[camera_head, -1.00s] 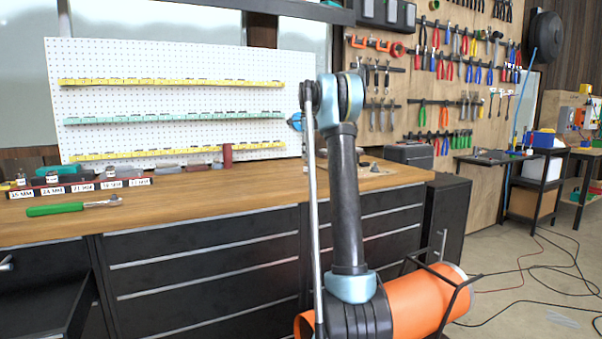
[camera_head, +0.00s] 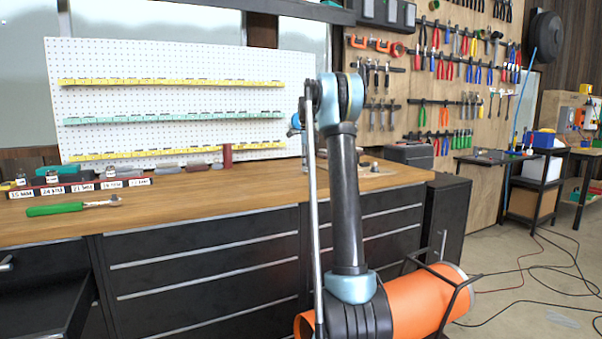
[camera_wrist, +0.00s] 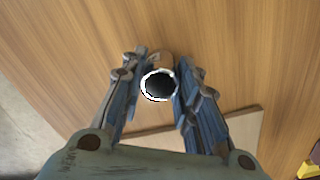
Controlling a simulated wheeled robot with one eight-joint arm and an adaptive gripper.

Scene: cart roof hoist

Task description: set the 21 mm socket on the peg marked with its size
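In the wrist view my gripper (camera_wrist: 161,75) is shut on a socket (camera_wrist: 159,84). Its bright round rim and dark bore face the camera between the fingers. No size mark shows on it. In the head view my arm hides most of the gripper and the socket. The dark rack (camera_head: 70,188) with white size labels lies at the left on the bench. Its third label (camera_head: 82,187) reads 21 MM, and I see no socket above it. Other sockets stand on the rack, one above the 24 MM label (camera_head: 52,177) and one farther right (camera_head: 111,173).
A green-handled tool (camera_head: 55,209) lies in front of the rack. A dark red cylinder (camera_head: 227,155) and several grey and red items stand at the back of the wooden bench (camera_head: 200,205). A pale board (camera_wrist: 235,132) lies below my gripper. The bench middle is clear.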

